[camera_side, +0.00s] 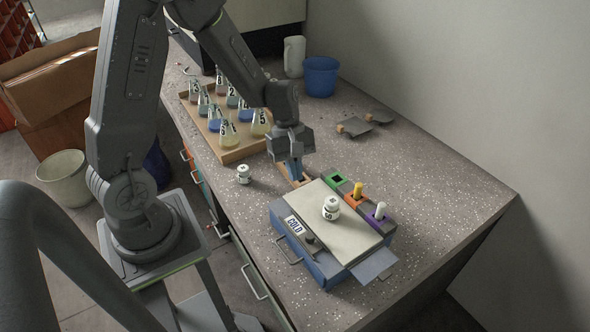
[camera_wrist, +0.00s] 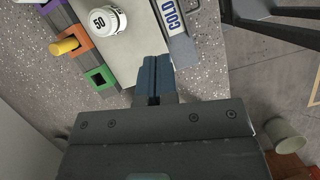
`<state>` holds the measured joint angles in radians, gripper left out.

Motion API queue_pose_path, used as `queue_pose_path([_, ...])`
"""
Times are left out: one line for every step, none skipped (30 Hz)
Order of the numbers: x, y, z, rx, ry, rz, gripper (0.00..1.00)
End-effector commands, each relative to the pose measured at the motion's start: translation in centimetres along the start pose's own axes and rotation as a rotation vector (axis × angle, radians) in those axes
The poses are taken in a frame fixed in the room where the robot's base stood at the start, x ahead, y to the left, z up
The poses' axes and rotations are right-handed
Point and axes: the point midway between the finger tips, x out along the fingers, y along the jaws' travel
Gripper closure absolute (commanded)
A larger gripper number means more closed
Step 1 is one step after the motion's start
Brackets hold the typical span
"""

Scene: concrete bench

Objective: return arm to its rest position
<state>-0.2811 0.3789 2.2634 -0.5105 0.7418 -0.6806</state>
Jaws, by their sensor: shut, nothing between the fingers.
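My gripper (camera_side: 296,172) is shut and empty. In the side view it hangs fingers-down above the bench, just behind the blue box marked COLD (camera_side: 322,268). In the wrist view the closed blue fingers (camera_wrist: 154,80) point at the edge of the box's pale lid. The side view shows part of an orange-brown piece behind the fingers, partly hidden.
A white jar (camera_side: 331,208) stands on the lid; another (camera_side: 243,174) stands on the bench. Coloured sockets, green (camera_side: 333,178), orange and purple, line the box's far side. A wooden tray (camera_side: 236,154) holds several labelled flasks. A blue bucket (camera_side: 320,76) stands behind. The right bench is clear.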

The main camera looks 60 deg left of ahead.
Motion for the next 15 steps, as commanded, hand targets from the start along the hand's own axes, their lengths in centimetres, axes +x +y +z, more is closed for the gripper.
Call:
queue_pose_path([-0.1, 0.0, 0.1, 0.004, 0.001, 0.001, 1.0])
queue_pose_path([-0.2, 0.0, 0.2, 0.012, 0.004, 0.003, 1.0])
queue_pose_path([-0.6, 0.0, 0.4, 0.031, 0.011, 0.008, 1.0])
queue_pose_path([-0.9, 0.0, 0.7, 0.054, 0.018, 0.013, 1.0])
queue_pose_path([-1.4, -0.1, 1.0, 0.084, 0.029, 0.018, 1.0])
queue_pose_path([-2.2, -0.2, 1.6, 0.133, 0.045, 0.027, 1.0])
queue_pose_path([-2.9, -0.3, 2.1, 0.179, 0.061, 0.034, 1.0])
queue_pose_path([-3.7, -0.5, 2.8, 0.23, 0.079, 0.042, 1.0])
queue_pose_path([-4.8, -0.8, 3.6, 0.305, 0.107, 0.053, 1.0])
queue_pose_path([-5.6, -1.1, 4.3, 0.364, 0.13, 0.061, 1.0])
queue_pose_path([-6.4, -1.4, 5.0, 0.426, 0.155, 0.069, 1.0])
queue_pose_path([-7.4, -1.9, 5.8, 0.506, 0.188, 0.077, 1.0])
queue_pose_path([-8.1, -2.3, 6.5, 0.565, 0.212, 0.081, 1.0])
queue_pose_path([-8.8, -2.7, 7.1, 0.624, 0.238, 0.086, 1.0])
queue_pose_path([-9.8, -3.3, 7.9, 0.701, 0.274, 0.092, 1.0])
